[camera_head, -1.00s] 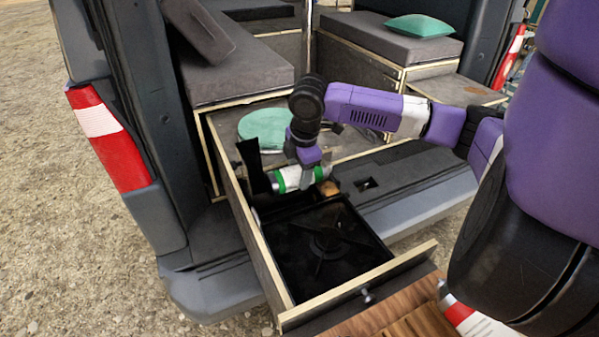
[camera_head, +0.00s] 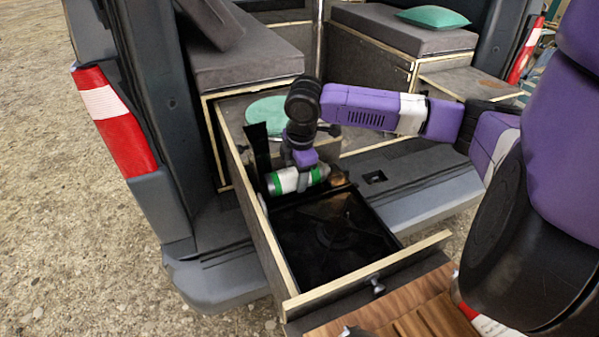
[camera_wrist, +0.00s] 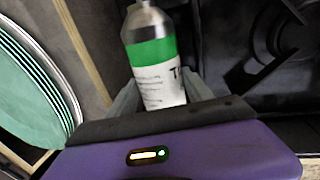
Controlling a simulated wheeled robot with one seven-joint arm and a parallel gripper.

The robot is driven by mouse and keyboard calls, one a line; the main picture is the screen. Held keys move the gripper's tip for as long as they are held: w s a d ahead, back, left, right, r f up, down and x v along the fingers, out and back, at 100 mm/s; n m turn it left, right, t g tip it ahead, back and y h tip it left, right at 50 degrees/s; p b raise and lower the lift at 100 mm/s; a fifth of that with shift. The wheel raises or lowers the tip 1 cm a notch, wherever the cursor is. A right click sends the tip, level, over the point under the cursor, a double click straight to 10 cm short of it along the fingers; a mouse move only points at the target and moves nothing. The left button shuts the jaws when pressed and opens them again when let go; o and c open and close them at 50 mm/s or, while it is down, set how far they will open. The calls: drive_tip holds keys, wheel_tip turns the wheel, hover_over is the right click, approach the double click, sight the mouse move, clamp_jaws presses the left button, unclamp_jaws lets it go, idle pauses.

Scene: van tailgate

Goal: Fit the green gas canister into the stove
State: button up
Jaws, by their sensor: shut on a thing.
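The green and white gas canister (camera_head: 290,181) lies sideways in my gripper (camera_head: 303,180), over the back part of the pulled-out drawer. My gripper is shut around the canister's middle; in the wrist view the canister (camera_wrist: 152,62) shows its green band and silver top end between the fingers (camera_wrist: 164,92). The black stove (camera_head: 330,238) sits in the drawer, with its burner towards the front. A dark upright lid (camera_head: 257,155) stands left of the canister. I cannot tell whether the canister touches the stove. The bay beneath it is mostly hidden.
The drawer's wooden front (camera_head: 365,275) and left wall (camera_head: 245,200) stand around the stove. A striped wooden board (camera_head: 390,312) lies in front. The grey bumper (camera_head: 430,195) is right.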

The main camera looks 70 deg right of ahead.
drive_tip(key=shift+w+a+f+b, duration=0.2)
drive_tip(key=shift+w+f+b, duration=0.1)
drive_tip(key=shift+f, duration=0.15)
drive_tip(key=shift+w+a+f+b, duration=0.15)
drive_tip(key=shift+a+f+b, duration=0.05)
drive_tip(key=shift+f+b, duration=0.8)
drive_tip(key=shift+w+a+f+b, duration=0.2)
drive_tip(key=shift+f+b, duration=0.6)
drive_tip(key=shift+f, duration=0.3)
clamp_jaws()
drive_tip(key=shift+s+f+b, duration=0.1)
drive_tip(key=shift+f+b, duration=0.2)
drive_tip(key=shift+f, duration=0.55)
drive_tip(key=o, duration=1.8)
unclamp_jaws()
drive_tip(key=shift+a, duration=0.1)
drive_tip(key=v, duration=0.8)
